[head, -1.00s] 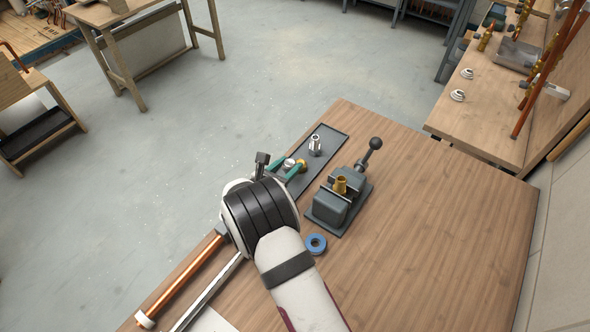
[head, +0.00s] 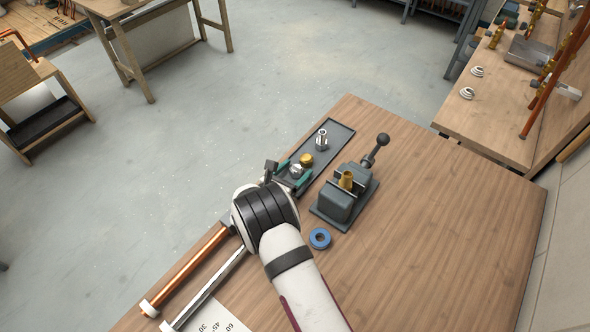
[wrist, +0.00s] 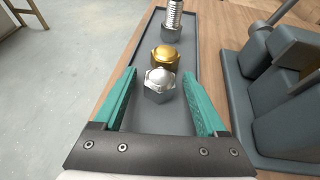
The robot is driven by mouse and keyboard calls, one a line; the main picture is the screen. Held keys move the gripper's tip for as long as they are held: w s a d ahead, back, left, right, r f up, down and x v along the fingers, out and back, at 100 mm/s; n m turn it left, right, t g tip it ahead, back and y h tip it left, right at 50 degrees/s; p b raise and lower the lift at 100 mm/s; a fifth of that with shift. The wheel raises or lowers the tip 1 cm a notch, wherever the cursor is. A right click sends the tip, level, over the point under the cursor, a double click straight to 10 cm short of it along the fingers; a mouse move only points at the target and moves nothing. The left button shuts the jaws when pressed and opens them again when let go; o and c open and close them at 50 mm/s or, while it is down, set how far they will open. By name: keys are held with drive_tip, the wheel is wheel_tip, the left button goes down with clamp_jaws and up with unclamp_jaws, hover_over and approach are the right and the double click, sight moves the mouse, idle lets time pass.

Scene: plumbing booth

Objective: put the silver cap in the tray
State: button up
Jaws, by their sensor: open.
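The silver cap (wrist: 159,85) is a hex dome nut resting in the dark grey tray (wrist: 148,120). In the head view the silver cap (head: 296,170) sits in the near part of the tray (head: 341,133). My gripper (wrist: 160,92) is open, with its green fingers on either side of the silver cap and a visible gap to each. In the head view my gripper (head: 291,175) is over the tray's near end. A brass cap (wrist: 166,57) lies just beyond the silver one. Whether my fingers touch the tray cannot be told.
A silver threaded fitting (head: 321,140) stands farther up the tray. A grey vise (head: 338,203) holding a brass fitting (head: 346,180) stands right of the tray. Blue tape (head: 320,238) lies in front of it. A copper pipe (head: 186,270) lies left. The table's right side is clear.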

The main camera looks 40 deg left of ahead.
drive_tip(key=shift+r, duration=0.2)
drive_tip(key=v, duration=1.2)
drive_tip(key=shift+s+f, duration=0.1)
drive_tip(key=shift+f, duration=0.05)
